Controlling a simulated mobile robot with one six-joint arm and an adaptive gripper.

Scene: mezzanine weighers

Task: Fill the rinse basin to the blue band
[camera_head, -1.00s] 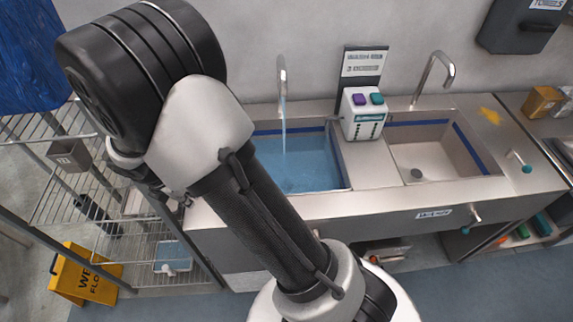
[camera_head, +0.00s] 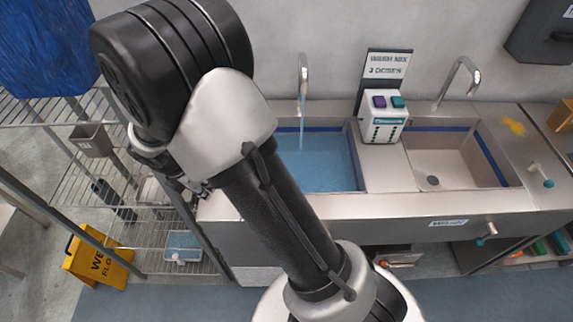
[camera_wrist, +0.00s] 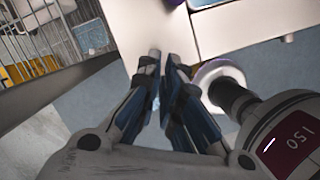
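The left basin (camera_head: 341,187) holds blue-tinted water, and a stream falls from its tap (camera_head: 303,75). The blue band (camera_head: 313,129) shows along its back wall above the water; my arm hides its left and front parts. The right basin (camera_head: 450,158) is empty, with a blue band and a dark drain. The front label (camera_head: 448,223) is too blurred to read, so I cannot tell which basin is named rinse. My gripper (camera_wrist: 163,62) shows only in the wrist view, fingers slightly apart with nothing visible between them, by the steel counter edge.
A dispenser (camera_head: 383,117) with purple and teal buttons stands between the basins, before a "3 doses" sign (camera_head: 386,63). Teal-tipped levers (camera_head: 486,234) are at the right. A wire rack (camera_head: 150,215) and yellow floor sign (camera_head: 97,262) stand left. Floor in front is clear.

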